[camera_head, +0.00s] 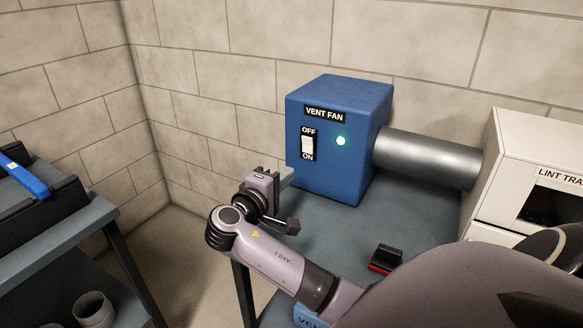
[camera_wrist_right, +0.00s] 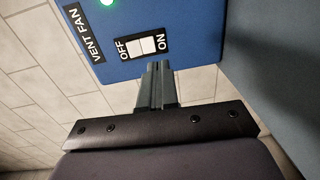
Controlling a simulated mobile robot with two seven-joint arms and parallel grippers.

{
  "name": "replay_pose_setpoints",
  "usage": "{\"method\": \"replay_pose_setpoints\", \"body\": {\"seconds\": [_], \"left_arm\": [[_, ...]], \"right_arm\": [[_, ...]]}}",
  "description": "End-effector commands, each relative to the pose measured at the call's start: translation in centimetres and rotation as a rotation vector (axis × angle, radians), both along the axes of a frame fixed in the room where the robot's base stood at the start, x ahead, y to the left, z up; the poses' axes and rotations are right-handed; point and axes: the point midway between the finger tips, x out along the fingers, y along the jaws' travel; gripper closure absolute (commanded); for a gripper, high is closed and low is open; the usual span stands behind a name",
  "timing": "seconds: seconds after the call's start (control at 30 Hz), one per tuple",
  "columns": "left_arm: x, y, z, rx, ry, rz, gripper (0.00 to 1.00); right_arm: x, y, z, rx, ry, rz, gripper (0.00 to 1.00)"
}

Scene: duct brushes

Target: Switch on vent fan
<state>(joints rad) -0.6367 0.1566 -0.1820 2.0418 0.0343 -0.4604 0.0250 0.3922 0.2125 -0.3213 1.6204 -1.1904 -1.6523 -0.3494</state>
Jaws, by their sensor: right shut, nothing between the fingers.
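The blue vent fan box (camera_head: 330,175) stands on the bench against the wall. Its front has a white rocker switch (camera_head: 307,144) between an OFF label above and an ON label below. A green lamp (camera_head: 341,141) glows beside the switch. My right gripper (camera_head: 281,177) is shut and empty, in front of the box's lower left. In the right wrist view the shut fingers (camera_wrist_right: 157,84) point at the box just by the ON end of the switch (camera_wrist_right: 142,46). I cannot tell whether they touch the box. My left gripper is not in view.
A metal duct (camera_head: 425,158) runs from the box to a white lint trap cabinet (camera_head: 500,150) at right. A black and red object (camera_head: 385,258) lies on the grey bench (camera_head: 415,225). Another table (camera_head: 75,225) at left holds a dark tray with a blue item.

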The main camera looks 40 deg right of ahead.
Motion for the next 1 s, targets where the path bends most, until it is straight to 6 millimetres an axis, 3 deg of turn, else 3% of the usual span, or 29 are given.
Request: {"method": "replay_pose_setpoints", "body": {"seconds": [0.1,0.33,1.0], "left_arm": [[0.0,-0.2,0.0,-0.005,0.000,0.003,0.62],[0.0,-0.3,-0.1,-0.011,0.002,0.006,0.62],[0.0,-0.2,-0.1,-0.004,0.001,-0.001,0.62]], "right_arm": [[-0.7,2.6,-0.4,0.003,0.001,0.001,1.00],[-1.6,5.4,-0.7,0.001,0.000,-0.001,1.00],[-1.8,5.8,-0.7,-0.002,-0.001,-0.002,1.00]]}}
